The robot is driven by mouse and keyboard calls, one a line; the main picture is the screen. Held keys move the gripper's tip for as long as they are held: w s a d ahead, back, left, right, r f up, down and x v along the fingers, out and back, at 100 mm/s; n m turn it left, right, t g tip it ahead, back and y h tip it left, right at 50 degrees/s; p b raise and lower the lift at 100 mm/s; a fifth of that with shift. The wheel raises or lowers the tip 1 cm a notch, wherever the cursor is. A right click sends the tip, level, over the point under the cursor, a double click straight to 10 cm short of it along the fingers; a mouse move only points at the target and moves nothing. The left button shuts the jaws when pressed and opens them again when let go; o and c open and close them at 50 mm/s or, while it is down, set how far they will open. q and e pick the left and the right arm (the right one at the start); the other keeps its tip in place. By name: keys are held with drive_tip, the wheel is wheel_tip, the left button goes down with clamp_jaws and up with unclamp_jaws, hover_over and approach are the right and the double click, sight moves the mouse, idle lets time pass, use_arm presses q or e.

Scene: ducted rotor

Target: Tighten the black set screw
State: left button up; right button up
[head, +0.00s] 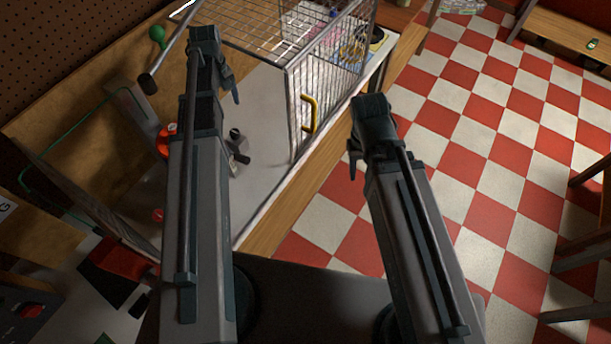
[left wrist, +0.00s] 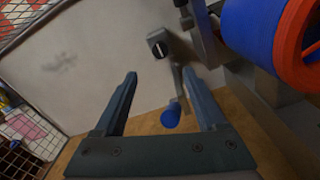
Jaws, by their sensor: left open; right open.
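In the left wrist view a dark, boxy screw head (left wrist: 157,42) with a pale slot stands by a grey bar; it looks like the black set screw. A blue knob (left wrist: 171,115) shows at the bar's other end. A blue duct with a red-orange rim (left wrist: 270,40) fills the upper right. My left gripper (left wrist: 160,74) is open and empty, its tips apart from the screw head. In the head view dark knobs (head: 238,146) show beside my left arm, which hides much of the rotor. My left gripper (head: 234,92) and right gripper (head: 352,163) are partly hidden there.
A wire cage (head: 292,110) with a yellow handle (head: 309,113) stands on the bench right of my left arm. A green-balled lever (head: 157,34) is at the back left. A red part (head: 122,260) lies lower left.

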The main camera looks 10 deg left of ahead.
use_arm(q)
drive_tip(key=s+d+f+m+b, duration=0.1)
drive_tip(key=s+d+m, duration=0.3)
drive_tip(key=d, duration=0.4)
drive_tip(key=s+d+f+m+b, duration=0.1)
drive_tip(key=s+d+m, duration=0.3)
drive_tip(key=d, duration=0.4)
drive_tip(key=s+d+f+m+b, duration=0.2)
drive_tip(key=s+d+f+b, duration=0.1)
drive_tip(key=d+f+b, duration=0.2)
drive_tip(key=s+d+f+m+b, duration=0.2)
drive_tip(key=d+f+b, duration=0.4)
drive_tip(key=f+b, duration=0.3)
drive_tip(key=shift+s+f+y+b, duration=0.4)
drive_tip(key=shift+b, duration=0.2)
drive_tip(key=shift+s+d+r+m, duration=0.1)
drive_tip(key=shift+s+d+m, duration=0.3)
drive_tip(key=shift+s+d, duration=0.3)
drive_tip(key=shift+s+d+m, duration=0.4)
drive_tip(key=shift+s+d, duration=0.05)
drive_tip(key=shift+d, duration=0.45)
